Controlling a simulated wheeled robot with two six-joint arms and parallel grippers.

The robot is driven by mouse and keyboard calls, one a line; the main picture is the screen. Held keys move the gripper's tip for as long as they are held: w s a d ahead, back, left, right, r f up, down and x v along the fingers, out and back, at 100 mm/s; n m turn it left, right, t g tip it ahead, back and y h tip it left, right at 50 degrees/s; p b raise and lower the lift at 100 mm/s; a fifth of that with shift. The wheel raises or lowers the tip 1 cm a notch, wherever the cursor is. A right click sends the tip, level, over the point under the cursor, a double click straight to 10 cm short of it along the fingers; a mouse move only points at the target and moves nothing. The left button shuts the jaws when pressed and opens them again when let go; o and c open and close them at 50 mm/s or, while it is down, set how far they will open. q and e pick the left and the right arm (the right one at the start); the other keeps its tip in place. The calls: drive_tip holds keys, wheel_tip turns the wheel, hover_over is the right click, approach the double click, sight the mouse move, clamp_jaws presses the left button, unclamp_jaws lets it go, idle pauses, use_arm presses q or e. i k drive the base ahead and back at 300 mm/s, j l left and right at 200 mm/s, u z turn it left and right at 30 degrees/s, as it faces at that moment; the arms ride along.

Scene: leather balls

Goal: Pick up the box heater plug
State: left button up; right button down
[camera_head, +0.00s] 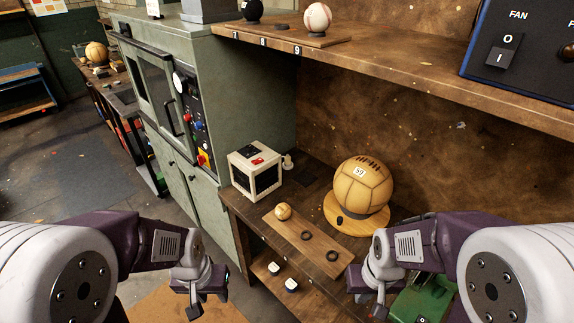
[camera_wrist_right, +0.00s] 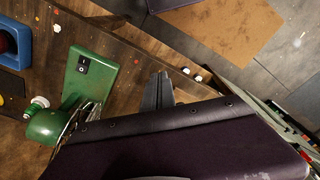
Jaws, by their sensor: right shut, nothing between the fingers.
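A cream box heater (camera_head: 254,170) with dark grilles and a red switch stands on the wooden bench by the green cabinet. A small pale fitting (camera_head: 288,161) sits just right of it; I cannot tell if it is the plug. Two small white, dark-based pieces (camera_head: 273,267) (camera_head: 291,285) lie on the lower shelf and may be plugs. They also seem to show in the right wrist view (camera_wrist_right: 186,71) (camera_wrist_right: 198,78). My left gripper (camera_head: 194,300) hangs empty, left of the bench. My right gripper (camera_head: 366,294) is shut and empty near the bench's front, its fingers also showing in the wrist view (camera_wrist_right: 158,90).
A large leather ball (camera_head: 362,185) rests on a round wooden stand. A board (camera_head: 308,240) holds a small ball (camera_head: 283,211) and dark rings. A green machine (camera_head: 425,300) stands near my right gripper. An upper shelf (camera_head: 400,62) overhangs the bench.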

sight(287, 159)
drive_tip(key=i+j+u, duration=0.1)
drive_tip(key=i+j, duration=0.5)
drive_tip(key=j, duration=0.2)
drive_tip(key=i+j+u, duration=0.1)
drive_tip(key=i+j, duration=0.6)
drive_tip(key=i, duration=0.4)
